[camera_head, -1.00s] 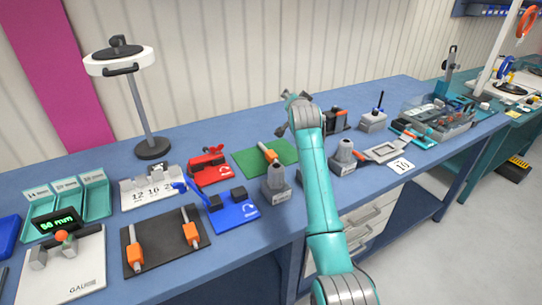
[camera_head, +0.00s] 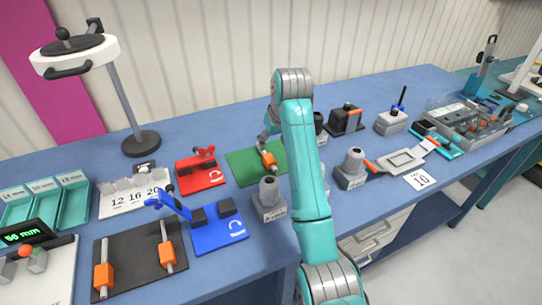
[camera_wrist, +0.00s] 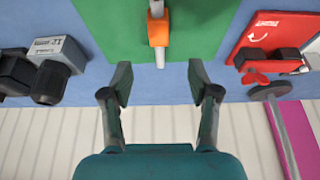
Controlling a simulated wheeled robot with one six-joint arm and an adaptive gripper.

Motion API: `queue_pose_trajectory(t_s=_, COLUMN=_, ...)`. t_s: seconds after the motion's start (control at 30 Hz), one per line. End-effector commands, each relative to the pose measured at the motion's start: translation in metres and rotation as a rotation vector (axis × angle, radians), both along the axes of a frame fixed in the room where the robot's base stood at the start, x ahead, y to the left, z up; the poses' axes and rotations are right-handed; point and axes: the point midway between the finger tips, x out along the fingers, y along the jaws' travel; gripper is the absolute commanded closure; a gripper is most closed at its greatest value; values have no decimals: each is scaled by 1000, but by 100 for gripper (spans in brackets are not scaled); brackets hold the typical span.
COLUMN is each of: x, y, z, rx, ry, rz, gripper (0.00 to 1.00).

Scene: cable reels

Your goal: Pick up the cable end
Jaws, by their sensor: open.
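A cable end (camera_head: 268,159), an orange sleeve on a grey rod, lies on the green mat (camera_head: 240,168). In the wrist view the cable end (camera_wrist: 158,30) is at the top centre, over the green mat (camera_wrist: 105,25). My gripper (camera_wrist: 160,84) is open and empty, its two dark fingers spread to either side of the cable end's line but short of it. In the head view my gripper (camera_head: 267,136) is just behind the cable end, partly hidden by my arm.
A red clamp block (camera_head: 202,168) stands left of the mat and a grey block (camera_head: 269,202) in front. A dark mat (camera_head: 135,262) holds two more orange-sleeved pieces. A lamp-like stand (camera_head: 139,143) is at the back left. A black-and-orange block (camera_head: 346,120) stands to the right.

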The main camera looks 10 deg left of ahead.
Motion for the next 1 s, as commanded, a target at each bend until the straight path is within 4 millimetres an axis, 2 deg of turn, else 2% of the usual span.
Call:
queue_pose_trajectory(t_s=0.3, x=12, y=9, z=-41, rx=-5, ry=8, rz=7, gripper=40)
queue_pose_trajectory(t_s=0.53, x=17, y=12, z=-54, rx=-3, ry=5, rz=4, gripper=40)
queue_pose_trajectory(t_s=0.8, x=30, y=18, z=-87, rx=-3, ry=7, rz=5, gripper=40)
queue_pose_trajectory(t_s=1.0, x=34, y=21, z=-98, rx=-3, ry=4, rz=4, gripper=40)
